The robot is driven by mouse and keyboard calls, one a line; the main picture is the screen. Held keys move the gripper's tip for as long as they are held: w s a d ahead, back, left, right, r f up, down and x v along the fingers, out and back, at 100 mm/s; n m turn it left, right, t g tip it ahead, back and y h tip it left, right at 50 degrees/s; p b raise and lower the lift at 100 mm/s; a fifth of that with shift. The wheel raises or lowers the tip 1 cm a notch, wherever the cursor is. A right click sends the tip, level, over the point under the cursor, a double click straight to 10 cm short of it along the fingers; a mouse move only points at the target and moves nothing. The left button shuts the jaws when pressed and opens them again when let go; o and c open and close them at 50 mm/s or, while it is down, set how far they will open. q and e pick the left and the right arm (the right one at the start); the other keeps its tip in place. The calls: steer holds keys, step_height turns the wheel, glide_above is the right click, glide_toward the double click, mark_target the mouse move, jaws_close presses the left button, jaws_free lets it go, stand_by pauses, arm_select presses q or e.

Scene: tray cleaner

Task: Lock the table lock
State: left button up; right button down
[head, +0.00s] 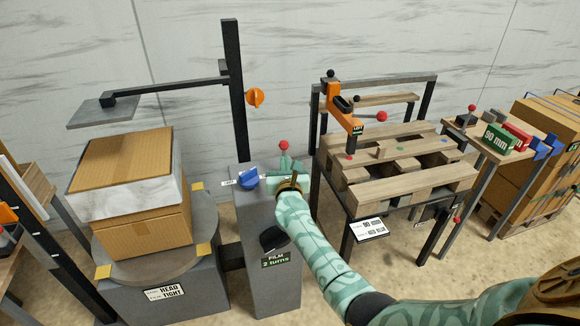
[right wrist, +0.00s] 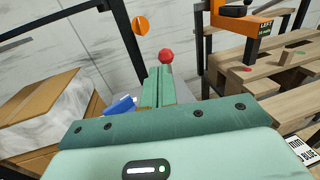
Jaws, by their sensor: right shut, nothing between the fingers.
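A red ball knob (head: 284,145) stands on top of the grey pedestal (head: 262,225) marked "FILM 2 turns"; it may be the table lock's handle, but no label says so. My right gripper (head: 287,165) is shut and empty, right at this knob, hiding what is below it. In the right wrist view the red knob (right wrist: 166,57) shows just past the tips of the closed fingers (right wrist: 158,80). I cannot tell whether they touch. A blue knob (head: 248,179) sits on the pedestal, left of the gripper. My left gripper is not in view.
Left stands a round turntable (head: 205,240) with wrapped cardboard boxes (head: 125,165) on it. A dark post (head: 235,90) with an orange knob (head: 256,97) rises behind the pedestal. Right is a pallet stand (head: 405,185) with an orange lift device (head: 343,105) and another red knob (head: 381,116).

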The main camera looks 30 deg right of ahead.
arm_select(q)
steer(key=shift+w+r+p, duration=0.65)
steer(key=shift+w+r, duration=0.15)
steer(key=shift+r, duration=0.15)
arm_select(e)
steer(key=v, duration=0.4)
steer(key=shift+s+r, duration=0.3)
steer(key=shift+r, duration=0.05)
